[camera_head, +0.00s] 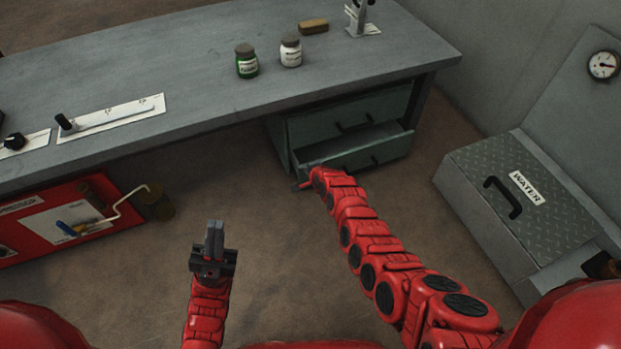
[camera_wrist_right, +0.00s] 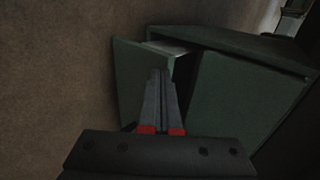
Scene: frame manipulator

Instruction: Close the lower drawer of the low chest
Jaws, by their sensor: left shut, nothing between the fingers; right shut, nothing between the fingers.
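The low chest (camera_head: 350,106) is dark green and stands under the right end of the workbench. Its lower drawer (camera_head: 372,157) is partly pulled out, with the inside showing behind its front; the upper drawer looks shut. In the right wrist view the lower drawer (camera_wrist_right: 130,78) juts out from the chest (camera_wrist_right: 240,95). My right gripper (camera_wrist_right: 161,74) is shut and empty, its fingertips over the drawer's front; I cannot tell whether they touch. In the head view its fingers are mostly hidden by my wrist. My left gripper (camera_head: 214,232) is shut and empty, pointing up over bare floor.
The workbench (camera_head: 200,70) carries a green jar (camera_head: 246,64), a white jar (camera_head: 291,53) and a brown block (camera_head: 313,26). A grey box marked WATER (camera_head: 540,190) stands right of the chest. A red unit (camera_head: 60,220) with a crank is at left. Floor between is clear.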

